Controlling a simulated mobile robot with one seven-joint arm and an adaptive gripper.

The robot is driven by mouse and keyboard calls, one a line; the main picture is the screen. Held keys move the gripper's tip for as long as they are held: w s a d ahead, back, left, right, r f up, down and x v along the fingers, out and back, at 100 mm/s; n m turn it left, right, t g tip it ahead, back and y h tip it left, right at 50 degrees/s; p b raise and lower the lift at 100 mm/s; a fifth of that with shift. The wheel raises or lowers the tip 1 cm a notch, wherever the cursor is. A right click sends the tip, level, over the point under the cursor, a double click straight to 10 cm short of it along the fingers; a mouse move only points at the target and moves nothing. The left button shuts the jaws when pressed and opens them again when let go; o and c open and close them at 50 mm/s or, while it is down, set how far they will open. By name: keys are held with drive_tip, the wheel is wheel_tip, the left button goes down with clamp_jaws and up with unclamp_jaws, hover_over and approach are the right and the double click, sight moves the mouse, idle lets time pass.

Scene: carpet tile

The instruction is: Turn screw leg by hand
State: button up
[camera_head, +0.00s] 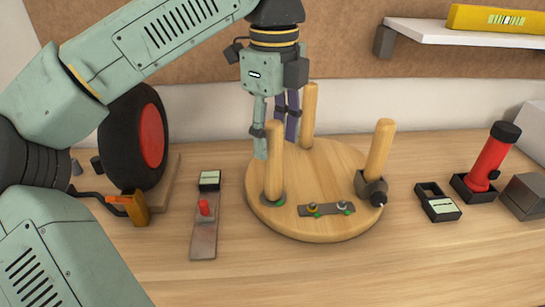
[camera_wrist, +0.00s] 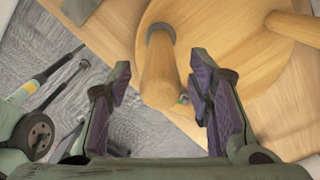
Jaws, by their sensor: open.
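A round wooden stool seat (camera_head: 315,225) lies flat on the bench with three upright wooden legs. The front-left leg (camera_head: 275,175) stands in a grey collar; the right leg (camera_head: 379,150) leans slightly in a dark fitting, and the back leg (camera_head: 309,112) is partly behind my gripper. My gripper (camera_head: 275,138) points down at the front-left leg. In the wrist view, my gripper (camera_wrist: 160,85) is open, with purple-padded fingers on either side of this leg (camera_wrist: 159,65). Gaps show between the pads and the wood. The seat (camera_wrist: 215,35) also shows there.
A metal strip (camera_head: 327,210) with small fittings lies on the seat. A red-hubbed wheel (camera_head: 150,135), clamp (camera_head: 135,208) and metal plate (camera_head: 204,235) are left. A red flashlight (camera_head: 493,155) and dark tray (camera_head: 437,202) are right. The front bench is clear.

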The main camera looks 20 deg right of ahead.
sight(274, 160)
drive_tip(key=shift+f, duration=2.65)
drive_tip(key=shift+c, duration=0.4)
clamp_jaws()
